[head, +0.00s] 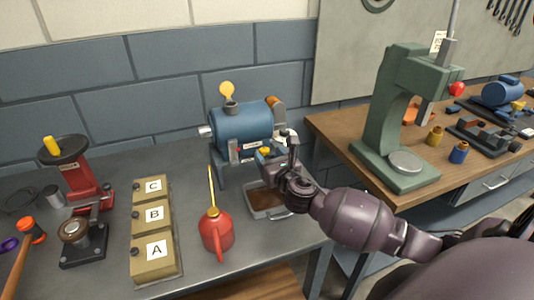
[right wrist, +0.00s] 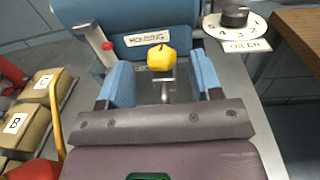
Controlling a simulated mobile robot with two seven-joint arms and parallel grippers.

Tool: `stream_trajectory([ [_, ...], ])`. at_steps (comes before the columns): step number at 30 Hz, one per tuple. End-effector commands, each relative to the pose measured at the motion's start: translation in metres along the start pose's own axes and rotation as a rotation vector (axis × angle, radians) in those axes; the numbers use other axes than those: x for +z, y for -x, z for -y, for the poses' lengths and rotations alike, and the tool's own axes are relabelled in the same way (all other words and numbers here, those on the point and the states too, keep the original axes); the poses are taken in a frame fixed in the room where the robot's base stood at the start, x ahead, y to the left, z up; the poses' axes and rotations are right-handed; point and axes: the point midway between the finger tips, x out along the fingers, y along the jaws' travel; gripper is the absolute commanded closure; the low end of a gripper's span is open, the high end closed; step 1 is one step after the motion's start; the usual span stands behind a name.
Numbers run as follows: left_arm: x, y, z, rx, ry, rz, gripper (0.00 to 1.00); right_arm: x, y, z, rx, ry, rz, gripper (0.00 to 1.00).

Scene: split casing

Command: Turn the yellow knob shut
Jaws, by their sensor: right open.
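The yellow knob (right wrist: 161,57) sits on a short stem at the front of the blue casing (head: 240,125). In the head view the knob (head: 264,151) shows just beside my right gripper (head: 272,158), partly hidden by it. In the right wrist view my right gripper (right wrist: 163,72) is open, its two blue fingers to the left and right of the knob, with a gap on each side. I cannot tell whether the fingertips reach as deep as the knob. My left gripper is not in view.
A dial plate marked OILER (right wrist: 235,25) stands to the right of the knob. A small lever with a red tip (right wrist: 105,42) is at its left. A metal tray (head: 268,213) lies below my wrist. A red oil can (head: 217,232) stands left of it, beside boxes A, B, C (head: 153,216).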

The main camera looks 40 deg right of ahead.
Motion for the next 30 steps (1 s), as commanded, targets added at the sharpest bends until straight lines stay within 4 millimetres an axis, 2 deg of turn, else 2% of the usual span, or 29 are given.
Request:
stream_trajectory([
  [6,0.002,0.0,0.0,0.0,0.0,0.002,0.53,-0.001,-0.018,0.0,-0.001,-0.001,-0.001,0.41],
  [16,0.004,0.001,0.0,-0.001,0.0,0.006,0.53,0.0,-0.02,0.0,0.0,-0.001,-0.001,0.41],
  [26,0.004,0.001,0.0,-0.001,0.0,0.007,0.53,0.0,-0.02,0.0,0.0,-0.001,-0.001,0.9],
  [30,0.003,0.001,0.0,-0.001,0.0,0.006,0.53,0.0,-0.02,0.0,-0.005,-0.001,-0.001,0.91],
])
